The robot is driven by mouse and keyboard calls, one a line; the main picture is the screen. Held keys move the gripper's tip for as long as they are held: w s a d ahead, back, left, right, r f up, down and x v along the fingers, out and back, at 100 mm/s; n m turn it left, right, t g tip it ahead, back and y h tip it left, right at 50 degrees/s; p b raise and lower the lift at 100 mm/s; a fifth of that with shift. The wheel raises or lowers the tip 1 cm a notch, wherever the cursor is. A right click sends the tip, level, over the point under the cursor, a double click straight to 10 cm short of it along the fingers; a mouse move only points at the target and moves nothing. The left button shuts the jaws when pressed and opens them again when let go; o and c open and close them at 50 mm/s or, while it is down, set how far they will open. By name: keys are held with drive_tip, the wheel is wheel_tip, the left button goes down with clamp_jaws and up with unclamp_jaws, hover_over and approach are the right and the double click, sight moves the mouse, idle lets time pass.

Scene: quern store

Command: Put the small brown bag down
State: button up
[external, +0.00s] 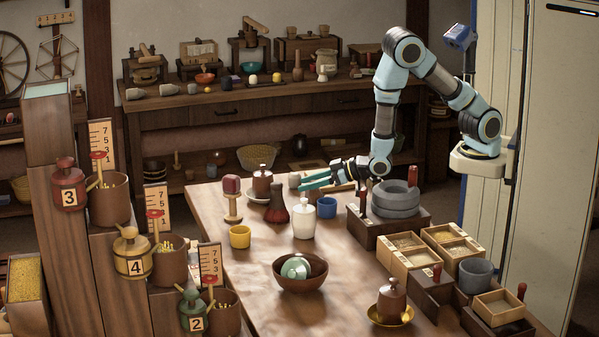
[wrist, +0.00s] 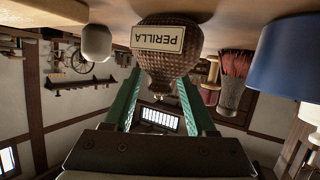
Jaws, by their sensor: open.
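The small brown bag (wrist: 168,62) shows in the wrist view, which is upside down. It has a woven look and a cream label reading PERILLA. It stands upright with its base on the table (external: 350,262). My gripper (wrist: 159,82) is open, its two green fingers at either side of the bag's narrow upper part, not closed on it. In the external view my gripper (external: 316,180) is low over the table's far end, fingers pointing left. I cannot make out the bag there.
Near my gripper stand a dark red brush (external: 277,208), a white jar (external: 303,222), a blue cup (external: 327,208) and a maroon jar (external: 262,188). A brown bowl (external: 300,278) and yellow cup (external: 240,237) are nearer. Open boxes (external: 410,252) line the right side. The table's middle right is clear.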

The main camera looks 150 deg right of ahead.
drive_tip(key=v, duration=0.6)
drive_tip(key=shift+s+r, duration=0.1)
drive_tip(key=shift+r, duration=0.05)
drive_tip(key=p+v, duration=0.3)
drive_tip(key=p, duration=0.3)
drive_tip(key=shift+r, duration=0.1)
drive_tip(key=a+p, duration=0.1)
drive_tip(key=p, duration=0.1)
drive_tip(key=shift+s+a+p, duration=0.15)
drive_tip(key=shift+p, duration=0.25)
